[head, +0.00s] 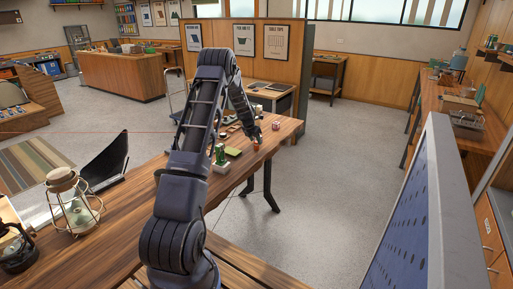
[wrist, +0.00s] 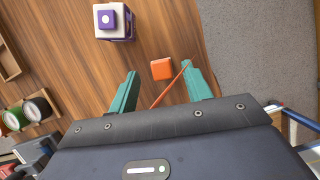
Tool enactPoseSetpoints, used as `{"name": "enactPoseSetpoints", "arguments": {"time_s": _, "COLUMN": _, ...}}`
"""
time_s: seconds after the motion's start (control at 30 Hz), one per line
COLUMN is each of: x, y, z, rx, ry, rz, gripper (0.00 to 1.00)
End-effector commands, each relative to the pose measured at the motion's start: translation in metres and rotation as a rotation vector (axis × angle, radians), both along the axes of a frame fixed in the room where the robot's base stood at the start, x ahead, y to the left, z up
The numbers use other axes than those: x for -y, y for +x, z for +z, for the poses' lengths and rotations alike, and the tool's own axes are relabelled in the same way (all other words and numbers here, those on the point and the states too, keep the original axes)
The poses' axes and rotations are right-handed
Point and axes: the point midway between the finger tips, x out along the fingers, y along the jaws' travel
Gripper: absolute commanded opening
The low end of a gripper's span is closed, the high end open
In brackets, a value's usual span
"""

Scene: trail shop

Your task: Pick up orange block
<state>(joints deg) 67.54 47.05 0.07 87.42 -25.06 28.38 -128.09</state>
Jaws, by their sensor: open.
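The orange block (wrist: 162,69) lies on the wooden table (wrist: 165,30) in the wrist view, close to the table's edge on the right. My gripper (wrist: 160,73) is open, with one teal finger on each side. In the picture the block appears between the fingertips, slightly beyond them, with a gap on both sides. The height of the fingers above the table is hard to judge. In the head view my gripper (head: 257,141) is over the far end of the table, and the block is too small there to make out surely.
A white and purple cube (wrist: 113,22) stands beyond the block, to the left. Several round cans (wrist: 37,108) are at the left. The grey floor (wrist: 235,45) begins just right of the block. A lantern (head: 75,205) stands on the table's near left.

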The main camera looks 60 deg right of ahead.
Motion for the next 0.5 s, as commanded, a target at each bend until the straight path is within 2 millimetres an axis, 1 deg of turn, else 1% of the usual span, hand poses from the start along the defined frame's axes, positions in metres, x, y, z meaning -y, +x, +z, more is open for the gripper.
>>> {"name": "enactPoseSetpoints", "arguments": {"time_s": 0.3, "x": 0.015, "y": -0.005, "z": -0.037, "rx": 0.000, "ry": 0.001, "rz": -0.001, "gripper": 0.49}}
{"name": "enactPoseSetpoints", "arguments": {"time_s": 0.4, "x": 0.018, "y": -0.005, "z": -0.042, "rx": 0.000, "ry": 0.000, "rz": -0.001, "gripper": 0.49}}
{"name": "enactPoseSetpoints", "arguments": {"time_s": 0.5, "x": 0.018, "y": -0.005, "z": -0.043, "rx": 0.000, "ry": -0.001, "rz": -0.001, "gripper": 0.49}}
